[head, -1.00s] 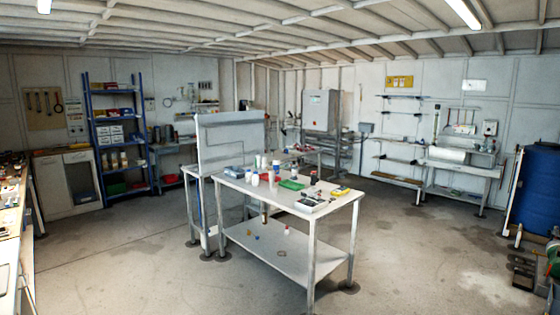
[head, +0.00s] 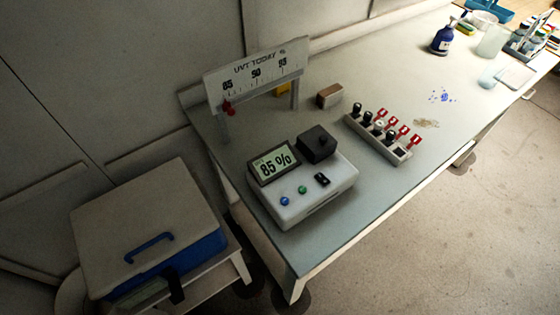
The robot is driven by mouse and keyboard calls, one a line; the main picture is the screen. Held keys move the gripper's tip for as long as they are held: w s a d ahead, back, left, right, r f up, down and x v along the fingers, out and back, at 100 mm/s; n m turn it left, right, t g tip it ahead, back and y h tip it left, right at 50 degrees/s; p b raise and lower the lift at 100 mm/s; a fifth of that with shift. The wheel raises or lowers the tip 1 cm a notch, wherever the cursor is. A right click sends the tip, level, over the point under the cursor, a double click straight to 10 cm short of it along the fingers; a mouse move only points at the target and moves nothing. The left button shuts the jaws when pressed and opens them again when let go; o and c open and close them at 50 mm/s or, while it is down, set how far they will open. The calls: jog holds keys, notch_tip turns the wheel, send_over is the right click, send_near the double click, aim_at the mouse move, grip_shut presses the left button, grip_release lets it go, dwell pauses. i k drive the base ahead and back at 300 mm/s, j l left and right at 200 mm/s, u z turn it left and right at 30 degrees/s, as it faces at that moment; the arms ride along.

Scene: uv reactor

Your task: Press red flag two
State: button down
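Several small red flags stand in a row along the right side of a pale rack (head: 401,156) on the bench. The first from the back is a red flag (head: 382,112); the second is a red flag (head: 392,121); the nearest is a red flag (head: 414,141). Black-capped pieces (head: 367,118) stand in a row along the rack's left side. No numbers on the flags can be read, so I cannot tell which one is numbered two.
A white meter (head: 318,201) reading 85 % sits left of the rack. Behind it stands a "UVT TODAY %" scale board (head: 257,75) with a red pointer. A blue bottle (head: 443,38) is farther back. A lidded blue box (head: 150,215) is lower left. Floor is clear at right.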

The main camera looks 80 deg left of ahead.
aim_at(404, 131)
jog(key=u, duration=2.2)
jog(key=i+l+u, duration=0.55)
jog(key=l, duration=0.35)
jog(key=i+l+u, duration=0.15)
jog(key=i+l, duration=0.15)
jog(key=i+l+u, duration=0.2)
jog(key=l, duration=0.2)
jog(key=i+l+u, duration=0.15)
jog(key=l, duration=0.25)
jog(key=l+u, duration=0.2)
jog(key=l, duration=1.6)
jog(key=i+u, duration=0.05)
